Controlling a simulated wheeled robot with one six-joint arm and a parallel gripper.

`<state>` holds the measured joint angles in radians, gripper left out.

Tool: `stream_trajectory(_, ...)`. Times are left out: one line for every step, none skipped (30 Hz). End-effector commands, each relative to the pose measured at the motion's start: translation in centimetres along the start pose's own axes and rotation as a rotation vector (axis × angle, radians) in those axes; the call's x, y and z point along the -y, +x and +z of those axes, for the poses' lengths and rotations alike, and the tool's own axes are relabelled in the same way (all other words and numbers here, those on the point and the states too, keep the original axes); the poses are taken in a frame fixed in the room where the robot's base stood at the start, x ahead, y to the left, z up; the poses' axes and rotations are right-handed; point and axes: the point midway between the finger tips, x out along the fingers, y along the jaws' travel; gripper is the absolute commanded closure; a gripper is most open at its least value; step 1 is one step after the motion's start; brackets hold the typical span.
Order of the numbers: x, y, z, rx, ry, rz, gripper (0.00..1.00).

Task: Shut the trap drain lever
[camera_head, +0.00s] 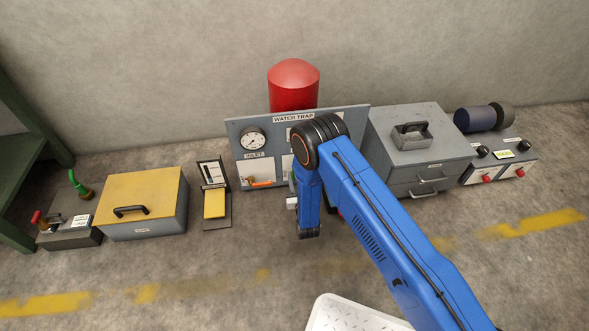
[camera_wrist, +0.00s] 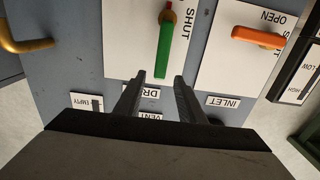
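The green drain lever (camera_wrist: 164,50) hangs from a brass pivot on a white plate in the wrist view. The word SHUT is beside its pivot end. The label below its free end is partly covered and shows "DR". My gripper (camera_wrist: 160,76) is open, with its two dark fingertips on either side of the lever's free end. I cannot tell whether either finger touches it. In the camera_head view my blue arm hides most of the drain part of the WATER TRAP panel (camera_head: 240,171).
The orange inlet lever (camera_wrist: 258,38) is close beside the green one; it also shows in the camera_head view (camera_head: 260,183). A brass handle (camera_wrist: 18,42) is on the other side. A grey drawer cabinet (camera_head: 425,165) and a yellow-lidded box (camera_head: 145,190) flank the panel.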

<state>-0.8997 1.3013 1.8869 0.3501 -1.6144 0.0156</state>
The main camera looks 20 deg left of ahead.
Motion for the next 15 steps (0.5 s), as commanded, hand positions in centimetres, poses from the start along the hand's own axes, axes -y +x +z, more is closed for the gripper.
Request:
stream_trajectory(0.0,0.9,-0.1,-0.003,0.001,0.000,0.64)
stream_trajectory(0.0,1.4,0.0,-0.002,0.002,0.000,0.64)
stream_trajectory(0.0,2.1,-0.1,-0.002,0.002,0.000,0.64)
stream_trajectory(0.0,2.5,-0.1,-0.002,0.001,0.001,0.64)
stream_trajectory(0.0,3.0,-0.1,-0.002,0.001,0.001,0.64)
stream_trajectory(-0.1,3.5,0.0,-0.002,0.001,0.001,0.64)
stream_trajectory(-0.1,3.9,0.0,-0.002,0.000,0.001,0.64)
stream_trajectory(-0.1,4.2,0.0,-0.002,0.000,0.001,0.64)
stream_trajectory(0.0,4.7,0.0,-0.001,0.001,0.001,0.64)
stream_trajectory(0.0,4.9,0.0,-0.001,0.001,0.001,0.64)
stream_trajectory(0.0,5.1,0.0,0.000,0.000,0.001,0.64)
stream_trajectory(0.0,5.4,0.0,0.000,0.000,0.000,0.64)
stream_trajectory(0.0,5.5,0.0,-0.001,0.001,0.000,0.64)
stream_trajectory(0.0,5.7,0.0,-0.001,0.001,0.000,0.64)
stream_trajectory(0.0,5.8,0.0,-0.001,0.001,0.000,0.64)
